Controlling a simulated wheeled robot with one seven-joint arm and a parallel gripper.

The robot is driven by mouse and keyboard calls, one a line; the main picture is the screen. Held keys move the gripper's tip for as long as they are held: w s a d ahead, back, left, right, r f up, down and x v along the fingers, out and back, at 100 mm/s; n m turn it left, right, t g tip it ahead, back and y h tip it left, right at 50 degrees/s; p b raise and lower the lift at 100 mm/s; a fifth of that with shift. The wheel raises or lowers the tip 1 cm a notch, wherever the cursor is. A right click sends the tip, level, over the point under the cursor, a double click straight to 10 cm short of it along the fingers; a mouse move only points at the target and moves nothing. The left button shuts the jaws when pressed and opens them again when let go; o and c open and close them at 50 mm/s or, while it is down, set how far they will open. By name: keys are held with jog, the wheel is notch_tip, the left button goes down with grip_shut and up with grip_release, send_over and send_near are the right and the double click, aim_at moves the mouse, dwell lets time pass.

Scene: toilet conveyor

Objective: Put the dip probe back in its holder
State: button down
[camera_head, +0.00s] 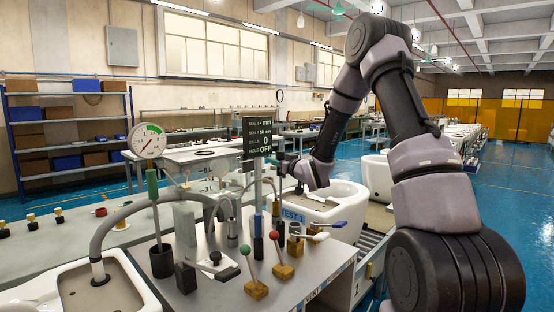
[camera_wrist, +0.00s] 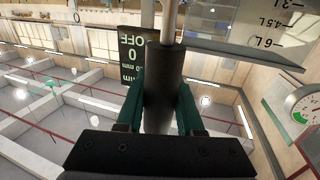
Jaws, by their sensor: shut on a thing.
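My gripper (camera_wrist: 160,112) has its two teal fingers shut on the dark cylindrical grip of the dip probe (camera_wrist: 165,75). A pale metal rod runs from that grip out of the top of the wrist view, which is upside down. I cannot tell which one is the probe's holder.
A display (camera_head: 258,138) on a post reads OFF. Levers with red and green knobs crowd the grey bench (camera_head: 215,292). A toilet bowl (camera_head: 335,205) stands behind.

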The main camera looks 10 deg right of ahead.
jog(key=shift+f, duration=0.7)
jog(key=shift+c, duration=2.3)
grip_release()
jog(key=v, duration=1)
jog(key=shift+s, duration=0.4)
jog(key=shift+d+r, duration=0.15)
jog(key=shift+d, duration=0.05)
